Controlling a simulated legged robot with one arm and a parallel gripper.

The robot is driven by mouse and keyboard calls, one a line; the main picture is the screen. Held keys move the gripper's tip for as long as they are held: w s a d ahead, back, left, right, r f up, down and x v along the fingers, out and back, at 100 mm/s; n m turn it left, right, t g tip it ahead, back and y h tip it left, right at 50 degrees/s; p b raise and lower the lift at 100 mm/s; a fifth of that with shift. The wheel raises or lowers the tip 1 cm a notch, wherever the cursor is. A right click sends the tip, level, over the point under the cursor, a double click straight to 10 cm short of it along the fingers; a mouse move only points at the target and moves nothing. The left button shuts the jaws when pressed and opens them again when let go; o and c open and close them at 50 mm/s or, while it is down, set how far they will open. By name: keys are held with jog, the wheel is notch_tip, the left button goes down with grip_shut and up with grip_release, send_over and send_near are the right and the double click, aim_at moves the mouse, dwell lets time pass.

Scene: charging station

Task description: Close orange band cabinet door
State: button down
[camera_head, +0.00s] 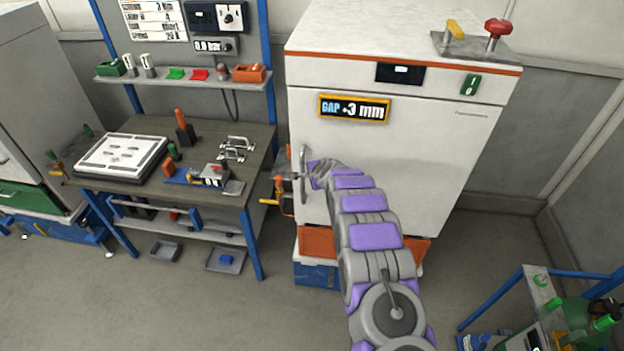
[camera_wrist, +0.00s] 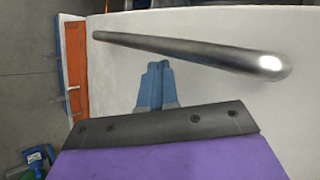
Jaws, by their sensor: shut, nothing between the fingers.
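The white cabinet (camera_head: 400,65) with the orange band (camera_head: 445,68) stands at the centre right in the head view. Its door (camera_head: 430,150) looks nearly flush with the body; I cannot tell whether a small gap remains. A sign on the door (camera_head: 354,109) reads "GAP +3 mm". The grey bar handle (camera_head: 304,170) is at the door's left side. It also shows in the wrist view as a metal bar (camera_wrist: 190,48) across the white door face. My gripper (camera_wrist: 155,68) is shut and empty, its blue fingers beside the handle and pointing at the door. Contact is unclear.
A workbench (camera_head: 215,135) with a white tray (camera_head: 122,155) and tools stands left of the cabinet. Several levers (camera_head: 284,195) stick out between them. A blue-framed cart (camera_head: 545,285) is at the lower right. Red and yellow knobs sit on the cabinet top. The floor in front is clear.

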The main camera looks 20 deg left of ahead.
jog(key=s+d+r+b, duration=0.2)
jog(key=s+r+b, duration=0.1)
jog(key=s+r, duration=0.3)
jog(key=shift+s+r, duration=0.4)
jog(key=shift+s, duration=0.85)
